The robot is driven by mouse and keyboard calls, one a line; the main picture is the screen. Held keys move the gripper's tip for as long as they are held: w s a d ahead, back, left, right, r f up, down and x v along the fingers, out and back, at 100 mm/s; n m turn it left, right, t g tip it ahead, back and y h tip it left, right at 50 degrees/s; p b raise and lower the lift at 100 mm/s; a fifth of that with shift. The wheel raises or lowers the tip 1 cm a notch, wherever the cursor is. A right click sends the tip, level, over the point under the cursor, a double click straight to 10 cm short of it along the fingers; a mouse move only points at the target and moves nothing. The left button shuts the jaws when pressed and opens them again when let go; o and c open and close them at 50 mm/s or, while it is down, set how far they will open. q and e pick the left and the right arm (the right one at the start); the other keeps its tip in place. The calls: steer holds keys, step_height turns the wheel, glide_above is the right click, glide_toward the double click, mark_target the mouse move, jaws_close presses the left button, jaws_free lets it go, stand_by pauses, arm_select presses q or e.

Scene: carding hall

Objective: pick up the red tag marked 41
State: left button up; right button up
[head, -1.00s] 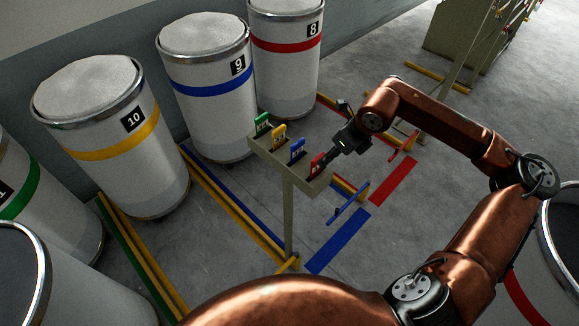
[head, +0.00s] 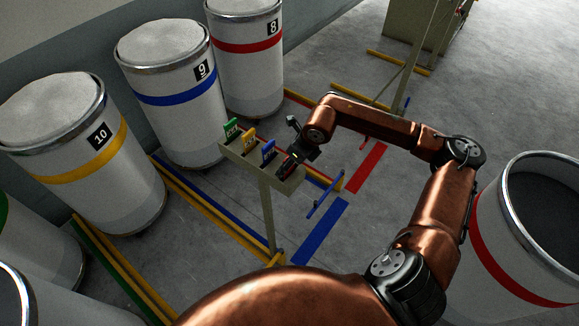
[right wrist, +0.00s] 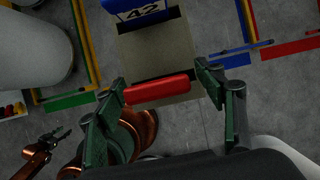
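The red tag (head: 285,169) stands at the near end of a narrow beige rack (head: 262,172) on a post. It also shows in the right wrist view (right wrist: 158,88) as a red bar seen from above; its number cannot be read. My right gripper (head: 289,166) is down at the tag and partly covers it in the head view. In the right wrist view its dark green fingers (right wrist: 160,80) are apart, one at each end of the tag. My left gripper (right wrist: 60,134) is small at the lower left of the right wrist view, away from the rack.
Blue tag (head: 268,151), marked 42 in the wrist view, is beside the red one, then yellow (head: 249,138) and green (head: 231,129) tags. Banded drums 10 (head: 85,160), 9 (head: 172,95) and 8 (head: 247,60) stand behind. An open red-banded drum (head: 545,225) is at right.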

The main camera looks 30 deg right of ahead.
steer(key=c, duration=1.2)
